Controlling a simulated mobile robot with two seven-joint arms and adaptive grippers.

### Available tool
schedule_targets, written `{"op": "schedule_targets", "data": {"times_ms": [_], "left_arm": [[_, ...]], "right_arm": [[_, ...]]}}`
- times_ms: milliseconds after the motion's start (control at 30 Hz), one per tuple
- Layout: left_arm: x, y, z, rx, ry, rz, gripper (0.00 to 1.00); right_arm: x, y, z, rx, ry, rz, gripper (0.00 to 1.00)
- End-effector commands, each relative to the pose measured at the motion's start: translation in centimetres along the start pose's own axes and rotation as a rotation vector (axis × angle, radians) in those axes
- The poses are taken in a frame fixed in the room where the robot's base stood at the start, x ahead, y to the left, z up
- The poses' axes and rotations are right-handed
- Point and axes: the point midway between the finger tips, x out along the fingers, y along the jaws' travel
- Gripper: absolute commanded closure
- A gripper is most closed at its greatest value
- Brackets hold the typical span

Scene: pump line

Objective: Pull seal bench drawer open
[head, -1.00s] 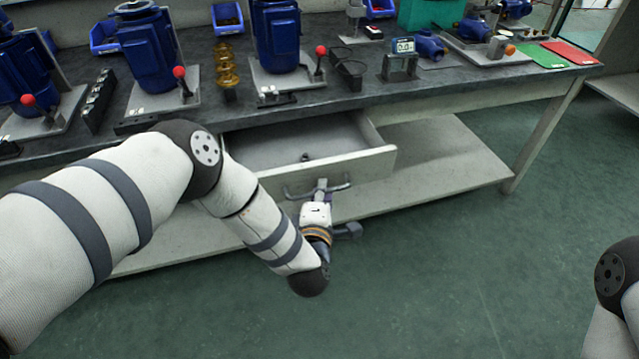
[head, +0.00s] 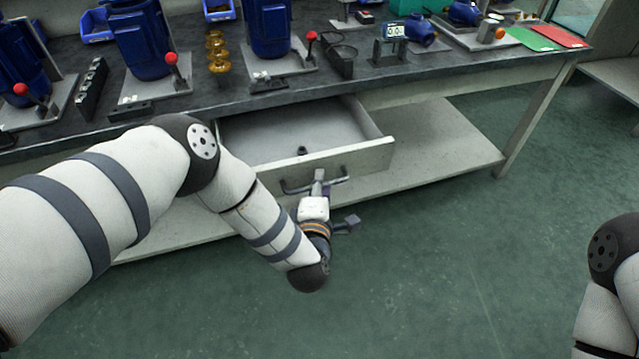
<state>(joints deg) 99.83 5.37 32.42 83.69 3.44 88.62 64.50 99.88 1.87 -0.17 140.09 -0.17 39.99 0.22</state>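The seal bench drawer (head: 345,157) is under the worktop and stands well open, with its pale interior showing. A small dark object lies inside it near the front panel. Its grey bar handle (head: 297,189) runs across the front panel. My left gripper (head: 319,178) is at the middle of the handle, and its fingers appear shut around the bar. The finger tips are partly hidden by the gripper body and the handle. My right gripper is out of view; only part of my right arm shows at the lower right edge.
The worktop (head: 440,75) carries blue pumps (head: 268,28), red-knobbed levers, brass parts (head: 217,52), a small display stand (head: 392,45), and green (head: 530,39) and red (head: 562,36) mats. A lower shelf (head: 440,150) runs under the bench. The green floor in front is clear.

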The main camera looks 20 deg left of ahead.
Motion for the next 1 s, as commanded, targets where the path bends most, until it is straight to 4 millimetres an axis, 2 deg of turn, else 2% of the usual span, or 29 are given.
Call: {"op": "schedule_targets", "data": {"times_ms": [133,233,500,600,733,1000], "left_arm": [[-0.2,-0.1,0.0,0.001,0.0,-0.001,0.82],[-1.6,-0.2,0.0,0.001,-0.001,-0.005,0.82],[-8.7,-0.1,0.0,0.0,-0.002,-0.006,0.82],[-10.7,-0.1,0.0,0.0,-0.002,-0.004,0.82],[-11.8,0.0,0.0,0.0,-0.001,-0.001,0.82],[-12.0,0.0,0.0,0.0,0.0,0.0,0.82]], "right_arm": [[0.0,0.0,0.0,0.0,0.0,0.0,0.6],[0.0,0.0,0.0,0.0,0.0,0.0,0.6],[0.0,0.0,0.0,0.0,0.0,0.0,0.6],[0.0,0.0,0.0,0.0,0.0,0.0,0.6],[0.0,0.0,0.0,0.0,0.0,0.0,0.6],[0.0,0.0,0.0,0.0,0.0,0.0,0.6]]}}
